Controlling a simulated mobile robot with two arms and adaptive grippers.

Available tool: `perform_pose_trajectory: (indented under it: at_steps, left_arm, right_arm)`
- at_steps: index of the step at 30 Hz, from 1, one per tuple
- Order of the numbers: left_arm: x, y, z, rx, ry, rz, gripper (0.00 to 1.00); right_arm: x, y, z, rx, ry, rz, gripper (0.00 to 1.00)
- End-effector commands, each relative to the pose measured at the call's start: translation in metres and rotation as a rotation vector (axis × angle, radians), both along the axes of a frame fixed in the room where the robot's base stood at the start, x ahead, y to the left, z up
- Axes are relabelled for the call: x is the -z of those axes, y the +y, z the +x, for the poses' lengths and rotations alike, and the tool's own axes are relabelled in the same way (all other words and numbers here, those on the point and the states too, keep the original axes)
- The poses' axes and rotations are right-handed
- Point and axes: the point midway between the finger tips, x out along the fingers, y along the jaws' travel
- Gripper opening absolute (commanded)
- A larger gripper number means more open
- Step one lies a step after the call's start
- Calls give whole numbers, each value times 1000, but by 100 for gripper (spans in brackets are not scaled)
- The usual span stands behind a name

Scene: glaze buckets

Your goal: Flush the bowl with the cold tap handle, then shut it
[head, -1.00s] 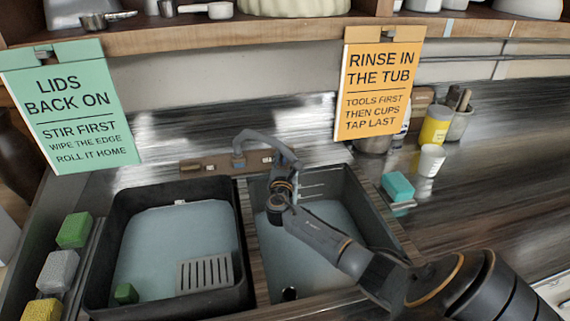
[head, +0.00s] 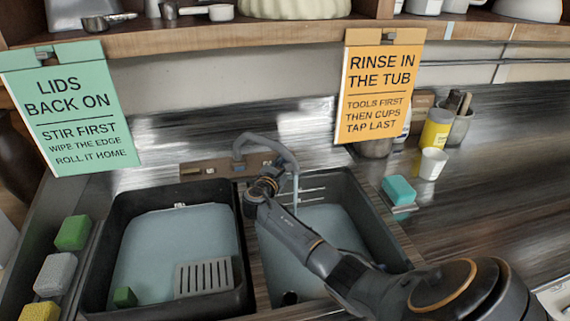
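A grey gooseneck tap (head: 262,140) stands behind the sink. Its spout arches over the right basin (head: 362,205), and a thin pale stream (head: 296,190) hangs below it. A small blue mark (head: 238,167), perhaps the cold handle, shows at the tap's foot on the back ledge. My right arm crosses the right basin from the lower right. My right gripper (head: 267,182) is at its far end, just in front of the tap's base. The wrist hides most of its fingers, so contact with a handle and the finger opening cannot be told. My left gripper is out of view.
A black tub (head: 128,215) with cloudy water, a grey slotted grate (head: 204,277) and a green block is at left. Sponges line the left edge. A teal sponge (head: 398,190), white cup (head: 432,163) and yellow container (head: 436,130) stand right. Two signs hang above.

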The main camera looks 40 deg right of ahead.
Motion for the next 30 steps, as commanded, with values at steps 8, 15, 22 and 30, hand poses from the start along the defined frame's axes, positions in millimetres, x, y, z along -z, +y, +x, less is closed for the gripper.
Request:
perform_pose_trajectory:
  at_steps: [8, 15, 22, 30]
  left_arm:
    - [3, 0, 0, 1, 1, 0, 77]
    - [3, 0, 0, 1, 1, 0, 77]
    - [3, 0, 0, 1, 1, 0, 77]
    - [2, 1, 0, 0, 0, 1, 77]
  right_arm:
    - [0, 1, 1, 59, -21, 38, 0]
    - [0, 1, 1, 58, -21, 37, 30]
    - [-1, 1, 1, 57, -21, 37, 35]
    - [-1, 1, 1, 51, -19, 32, 35]
